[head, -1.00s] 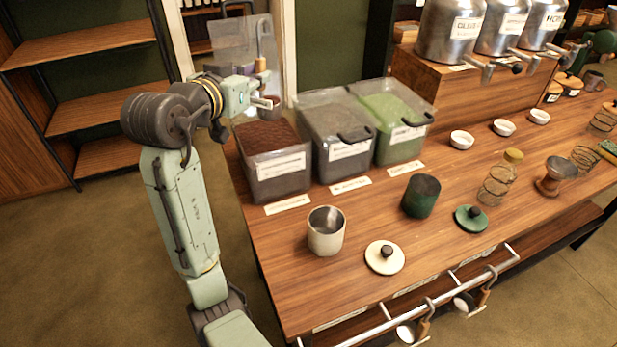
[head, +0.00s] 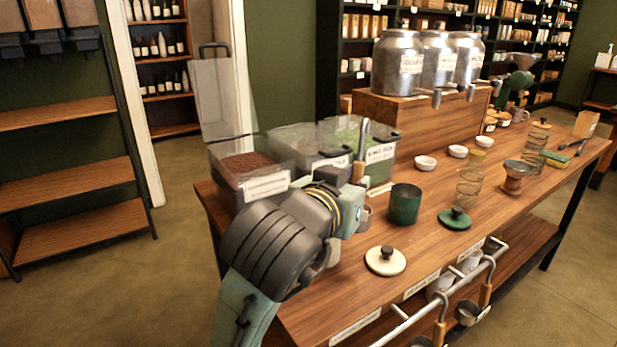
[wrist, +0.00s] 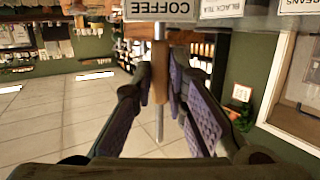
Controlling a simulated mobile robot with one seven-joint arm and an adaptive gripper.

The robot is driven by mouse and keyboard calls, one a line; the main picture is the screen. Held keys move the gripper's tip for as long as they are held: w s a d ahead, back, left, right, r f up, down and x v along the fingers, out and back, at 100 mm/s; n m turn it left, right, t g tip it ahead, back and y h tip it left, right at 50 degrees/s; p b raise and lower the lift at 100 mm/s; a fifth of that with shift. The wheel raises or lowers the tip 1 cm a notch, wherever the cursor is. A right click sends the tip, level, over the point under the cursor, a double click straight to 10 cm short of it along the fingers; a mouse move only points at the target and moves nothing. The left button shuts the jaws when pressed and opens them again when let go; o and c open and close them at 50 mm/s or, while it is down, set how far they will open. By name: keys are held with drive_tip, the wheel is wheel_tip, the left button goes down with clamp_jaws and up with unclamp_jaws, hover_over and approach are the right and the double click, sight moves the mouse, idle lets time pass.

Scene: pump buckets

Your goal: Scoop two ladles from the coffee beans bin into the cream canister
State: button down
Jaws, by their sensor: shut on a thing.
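The coffee beans bin (head: 243,190), a clear bin of dark brown beans, stands at the table's left end with its lid (head: 212,98) raised. My gripper (head: 357,172) is shut on the ladle's wooden handle, in front of the bins. The ladle (head: 363,135) is held upright, hook end up; its metal cup (head: 365,214) shows partly below the gripper. I cannot tell what the cup holds. The cream canister (head: 334,254) is mostly hidden behind my arm, just below the gripper. Its lid (head: 385,261) lies on the table. The wrist view shows the wooden handle (wrist: 160,75) between the purple finger pads.
A green canister (head: 404,205) and its lid (head: 455,219) stand right of the gripper. Two more bins (head: 300,140) (head: 380,155) adjoin the bean bin. More ladles (head: 468,310) hang on the front rail (head: 440,297). The table front by the cream lid is clear.

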drive_tip(key=a+n+p, duration=0.1)
drive_tip(key=p, duration=0.1)
drive_tip(key=w+a+n+h+p, duration=0.1)
drive_tip(key=a+p, duration=0.1)
drive_tip(key=a+n+p, duration=0.1)
drive_tip(key=a+p, duration=0.1)
drive_tip(key=shift+w+f+n+h+p, duration=0.15)
drive_tip(key=shift+f+n+h+p, duration=0.2)
drive_tip(key=shift+n+h, duration=0.05)
idle(0.3)
drive_tip(key=shift+a, duration=0.15)
